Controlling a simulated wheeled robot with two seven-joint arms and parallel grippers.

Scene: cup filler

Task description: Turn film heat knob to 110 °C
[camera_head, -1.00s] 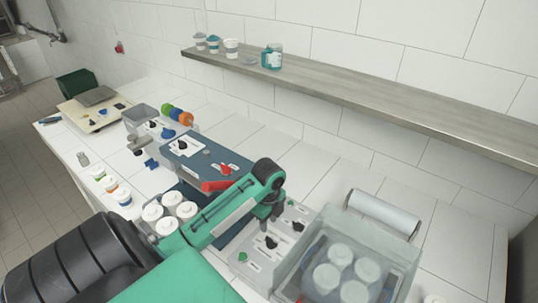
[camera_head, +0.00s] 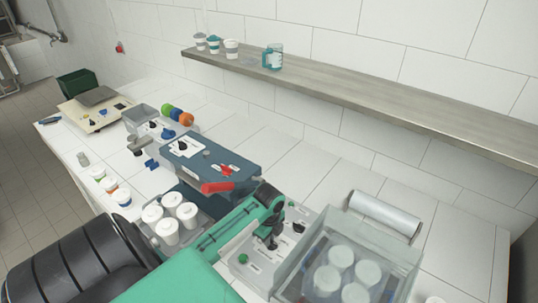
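My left gripper (camera_head: 271,236) points down at the grey control panel (camera_head: 262,270), right at its front black knob (camera_head: 272,243). Its fingers cover most of that knob, and I cannot tell whether they touch it or how far apart they are. A second black knob (camera_head: 298,228) sits to the right on the same panel, beside the gripper. The labels and temperature marks are too small to read, so I cannot tell which knob is the film heat one or where it points. My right gripper is not in view.
A green button (camera_head: 243,258) is on the panel's left. A clear-sided box (camera_head: 350,235) with several white cups stands right of it. The blue machine (camera_head: 205,160) with a red handle (camera_head: 217,187) stands behind the arm. A film roll (camera_head: 384,212) lies at the right.

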